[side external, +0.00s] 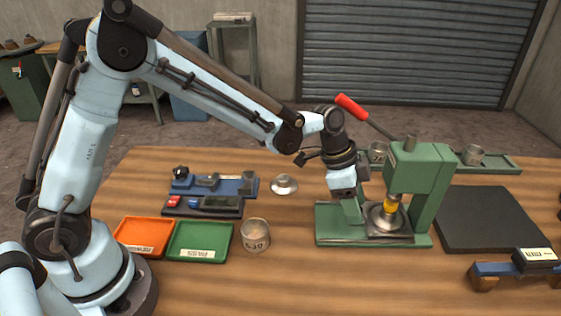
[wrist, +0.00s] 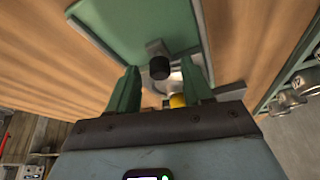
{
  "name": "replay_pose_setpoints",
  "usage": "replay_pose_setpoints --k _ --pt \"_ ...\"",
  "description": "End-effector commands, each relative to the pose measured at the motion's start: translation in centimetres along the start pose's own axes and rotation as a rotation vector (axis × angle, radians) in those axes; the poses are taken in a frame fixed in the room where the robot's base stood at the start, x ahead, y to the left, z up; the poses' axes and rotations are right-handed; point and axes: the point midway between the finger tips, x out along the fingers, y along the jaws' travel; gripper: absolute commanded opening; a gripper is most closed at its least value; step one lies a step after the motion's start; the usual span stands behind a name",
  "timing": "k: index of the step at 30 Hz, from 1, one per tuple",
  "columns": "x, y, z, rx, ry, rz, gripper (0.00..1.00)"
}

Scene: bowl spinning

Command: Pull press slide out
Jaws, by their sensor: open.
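The green press (side external: 420,168) stands on its green base at the right of the bench. Its metal slide (side external: 386,234) carries a round grey piece below the yellow-tipped ram (side external: 390,203). My gripper (side external: 352,218) points down over the base, left of the ram. In the wrist view, my gripper (wrist: 159,68) shows two green fingers spread apart. A black knob (wrist: 160,68) appears between them, with pale metal of the slide behind it. Contact with the knob cannot be made out. The yellow ram tip (wrist: 177,100) also shows between the fingers.
A red-handled lever (side external: 350,106) rises above the press. A dark mat (side external: 490,220) lies to its right. A labelled metal cup (side external: 255,235), a green tray (side external: 198,228) and an orange tray (side external: 143,224) stand left. Bare wood lies in front of the press.

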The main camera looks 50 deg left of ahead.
Motion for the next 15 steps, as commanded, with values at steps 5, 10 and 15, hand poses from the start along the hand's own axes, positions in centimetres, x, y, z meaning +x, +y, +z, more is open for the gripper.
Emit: replay_pose_setpoints --k 5,10,15 --pt "-0.01 0.00 0.00 0.000 0.000 0.000 0.44" --pt "-0.02 0.00 0.00 0.000 0.000 0.000 0.18" --pt "-0.03 0.00 0.00 0.000 0.000 0.000 0.00"
